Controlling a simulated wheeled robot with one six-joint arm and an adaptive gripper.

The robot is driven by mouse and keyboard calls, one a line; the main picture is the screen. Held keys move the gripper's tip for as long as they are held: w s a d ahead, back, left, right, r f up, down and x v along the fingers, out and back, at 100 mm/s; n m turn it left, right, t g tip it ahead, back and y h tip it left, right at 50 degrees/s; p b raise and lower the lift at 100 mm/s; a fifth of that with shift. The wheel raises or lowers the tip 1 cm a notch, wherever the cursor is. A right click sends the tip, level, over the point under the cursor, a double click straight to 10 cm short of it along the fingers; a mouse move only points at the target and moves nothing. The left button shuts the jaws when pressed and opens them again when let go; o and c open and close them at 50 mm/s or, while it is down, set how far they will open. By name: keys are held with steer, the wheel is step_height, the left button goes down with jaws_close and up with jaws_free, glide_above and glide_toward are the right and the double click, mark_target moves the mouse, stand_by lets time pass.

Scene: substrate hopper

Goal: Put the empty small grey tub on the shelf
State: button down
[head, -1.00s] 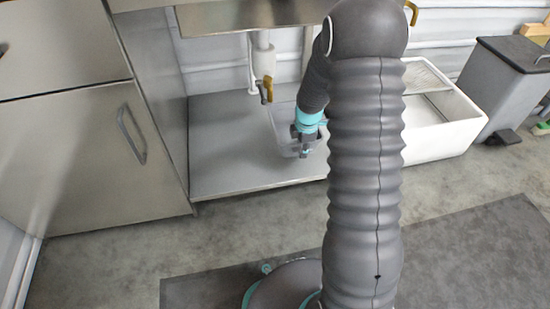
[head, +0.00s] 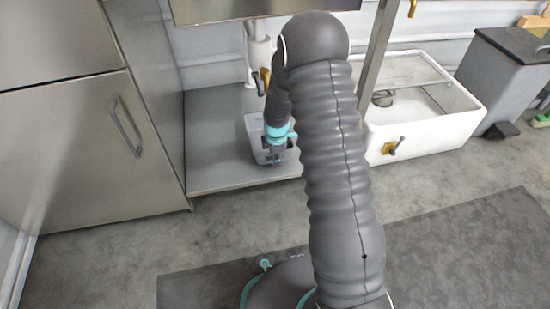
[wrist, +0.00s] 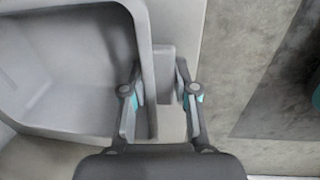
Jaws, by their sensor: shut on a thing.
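The small grey tub (head: 256,131) is at the low steel shelf (head: 215,172) under the bench. I cannot tell whether its base touches the shelf or is just above it. In the wrist view the tub (wrist: 80,75) fills the left side, and the part of its inside that shows is bare. My gripper (head: 276,158) is at the tub's near right side. In the wrist view my gripper (wrist: 160,95) is shut on the tub's rim, one finger inside the wall and one outside. My arm hides part of the tub in the head view.
A pipe with a brass valve (head: 265,80) stands behind the tub. A steel cabinet (head: 75,150) closes off the left. A white trough (head: 425,135) with a brass tap stands at the right, beyond a steel post (head: 376,50). The shelf is bare left of the tub.

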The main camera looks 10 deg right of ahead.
steer(key=c, duration=0.9)
jaws_free()
steer(key=s+r+m+t+p, duration=0.1)
steer(key=s+r+m, duration=0.45)
steer(key=r, duration=1.05)
steer(key=s+r+m+t+p, duration=0.1)
steer(key=s+r+m, duration=0.2)
steer(key=s+r, duration=0.85)
steer(key=shift+s+r+m+t, duration=0.35)
steer(key=shift+s+r+m, duration=1.35)
steer(key=shift+s, duration=0.75)
steer(key=shift+s+r+m+t, duration=0.4)
steer(key=shift+s+r+m, duration=1.25)
steer(key=shift+s, duration=0.75)
steer(key=shift+s+r+m+t, duration=0.35)
steer(key=shift+s+r+m, duration=1.05)
steer(key=shift+s+r, duration=0.8)
